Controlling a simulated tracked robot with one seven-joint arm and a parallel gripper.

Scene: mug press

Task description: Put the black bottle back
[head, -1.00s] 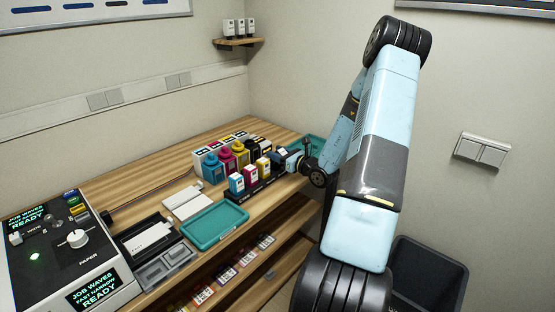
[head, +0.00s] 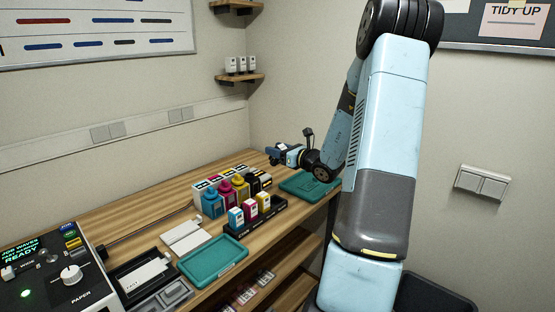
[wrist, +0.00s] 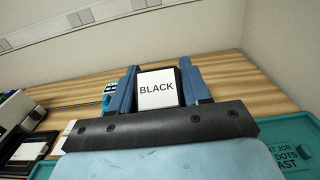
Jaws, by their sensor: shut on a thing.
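My gripper (head: 275,156) is shut on the black bottle (wrist: 181,86), a dark body with a white label reading BLACK between the blue fingers in the wrist view. The bottle's lower part is hidden there. In the head view my gripper is raised above the far end of the bench, and the bottle is too small to make out clearly. A black rack (head: 256,224) below and left of my gripper holds a cyan (head: 235,219), a magenta (head: 249,211) and a yellow (head: 263,202) bottle with white labels. Its right end looks empty.
Taller coloured containers (head: 226,191) stand behind the rack, with boxes behind them. A teal tray (head: 212,259) lies in front left and another teal tray (head: 311,186) at the right end. Wall shelves (head: 240,79) hang above. A printer-like machine (head: 48,275) stands at left.

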